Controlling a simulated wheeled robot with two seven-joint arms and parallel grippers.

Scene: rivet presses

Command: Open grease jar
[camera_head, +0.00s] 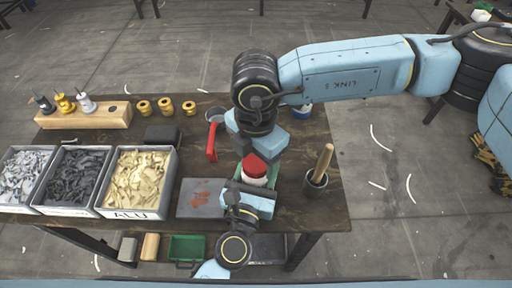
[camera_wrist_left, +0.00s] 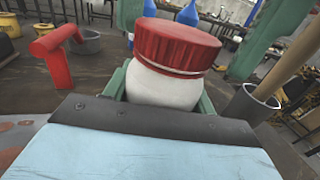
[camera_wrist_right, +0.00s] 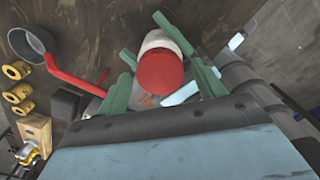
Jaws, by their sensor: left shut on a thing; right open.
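The grease jar has a white body (camera_wrist_left: 163,88) and a red lid (camera_head: 255,166), and the lid sits on top of it. My left gripper (camera_wrist_left: 160,92) is shut on the white body, with green fingers on both sides, below the lid. The lid also shows from above in the right wrist view (camera_wrist_right: 160,72). My right gripper (camera_wrist_right: 163,85) is open above the jar, its green fingers apart on either side of the lid. I cannot tell whether a finger touches the lid. The jar's base is hidden in the head view.
A red-handled pot (camera_head: 212,145) stands left of the jar. A cup with a wooden-handled tool (camera_head: 316,183) is to the right. A grey plate with reddish smears (camera_head: 200,198) lies in front left. Bins of rivets, the nearest marked ALU (camera_head: 137,213), fill the table's left side.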

